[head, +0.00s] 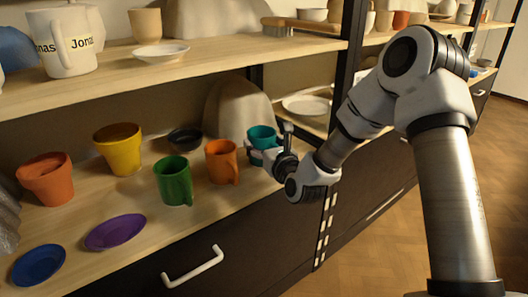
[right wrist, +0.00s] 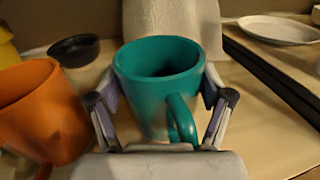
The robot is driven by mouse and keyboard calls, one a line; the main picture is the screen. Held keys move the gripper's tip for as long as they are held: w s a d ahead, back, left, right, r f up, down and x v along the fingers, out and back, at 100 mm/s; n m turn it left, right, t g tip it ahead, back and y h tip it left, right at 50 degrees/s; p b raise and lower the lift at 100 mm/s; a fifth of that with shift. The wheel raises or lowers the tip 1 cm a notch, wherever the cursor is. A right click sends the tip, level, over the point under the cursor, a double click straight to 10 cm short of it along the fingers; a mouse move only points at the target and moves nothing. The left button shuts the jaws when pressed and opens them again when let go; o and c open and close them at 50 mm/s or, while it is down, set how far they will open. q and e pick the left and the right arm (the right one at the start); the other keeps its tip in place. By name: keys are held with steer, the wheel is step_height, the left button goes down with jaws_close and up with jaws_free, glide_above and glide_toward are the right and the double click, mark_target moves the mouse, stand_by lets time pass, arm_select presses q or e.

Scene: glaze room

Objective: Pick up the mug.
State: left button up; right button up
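A teal mug (head: 262,137) stands at the right end of the lower shelf board. My right gripper (head: 268,152) reaches it from the right. In the right wrist view the teal mug (right wrist: 158,90) is between the two spread fingers of my right gripper (right wrist: 160,95), one on each side, very close to its walls. Its handle points toward the wrist camera. Any slight contact is hard to make out. An orange mug (head: 221,162) and a green mug (head: 173,181) stand to its left. My left gripper is not in view.
A black bowl (head: 185,139), a yellow pot (head: 118,150) and a terracotta pot (head: 46,179) stand on the same board. Purple (head: 115,232) and blue (head: 38,265) plates lie at its front. The upper shelf (head: 200,60) overhangs, and a dark upright (head: 351,55) stands right of the mug.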

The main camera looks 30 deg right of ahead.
steer(key=c, duration=0.3)
steer(key=shift+r, duration=0.1)
steer(key=shift+c, duration=0.2)
